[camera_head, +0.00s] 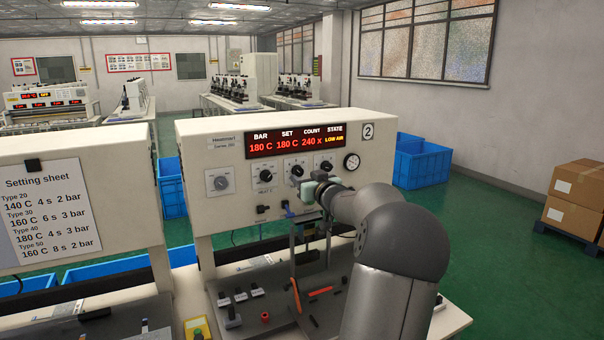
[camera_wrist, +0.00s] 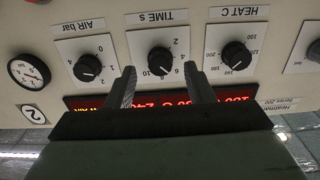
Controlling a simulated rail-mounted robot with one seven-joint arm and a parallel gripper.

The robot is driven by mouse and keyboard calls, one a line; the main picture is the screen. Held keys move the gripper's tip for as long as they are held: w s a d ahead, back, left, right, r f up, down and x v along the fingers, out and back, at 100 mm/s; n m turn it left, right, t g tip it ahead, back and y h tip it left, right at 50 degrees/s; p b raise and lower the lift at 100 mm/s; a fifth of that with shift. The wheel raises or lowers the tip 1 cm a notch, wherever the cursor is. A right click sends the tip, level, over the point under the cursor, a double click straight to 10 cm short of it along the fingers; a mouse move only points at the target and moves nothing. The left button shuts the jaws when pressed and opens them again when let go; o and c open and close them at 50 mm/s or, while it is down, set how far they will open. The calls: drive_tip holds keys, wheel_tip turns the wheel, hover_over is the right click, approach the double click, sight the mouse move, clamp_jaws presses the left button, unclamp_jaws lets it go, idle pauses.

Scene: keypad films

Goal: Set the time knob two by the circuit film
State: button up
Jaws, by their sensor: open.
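The number 2 machine carries a TIME s knob (camera_wrist: 160,62), a black dial on a white plate, in the upside-down wrist view. Its pale mark appears to point near 8. My gripper (camera_wrist: 160,74) is open, its two fingers on either side of this knob; contact cannot be told. The HEAT C knob (camera_wrist: 237,55) is to its right and the AIR bar knob (camera_wrist: 87,67) to its left. In the head view, the time knob (camera_head: 297,170) shows just above my gripper (camera_head: 307,191). A setting sheet (camera_head: 45,205) lists types with heat, seconds and bar. I cannot identify the circuit film.
The display (camera_head: 295,140) reads SET 180 C, COUNT 240 x and LOW AIR. A gauge (camera_head: 352,161) sits at the panel's right. Blue crates (camera_head: 425,163) stand behind.

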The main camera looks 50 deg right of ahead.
sight(298, 171)
drive_tip(key=shift+x, duration=1.45)
drive_tip(key=c, duration=1)
drive_tip(key=n+b, duration=0.1)
drive_tip(key=n, duration=0.3)
drive_tip(key=shift+f+n+b, duration=0.1)
drive_tip(key=shift+n+b, duration=0.2)
drive_tip(key=shift+d+n+b, duration=0.1)
drive_tip(key=shift+n+b, duration=0.85)
drive_tip(key=shift+n, duration=1.05)
drive_tip(key=shift+s, duration=0.1)
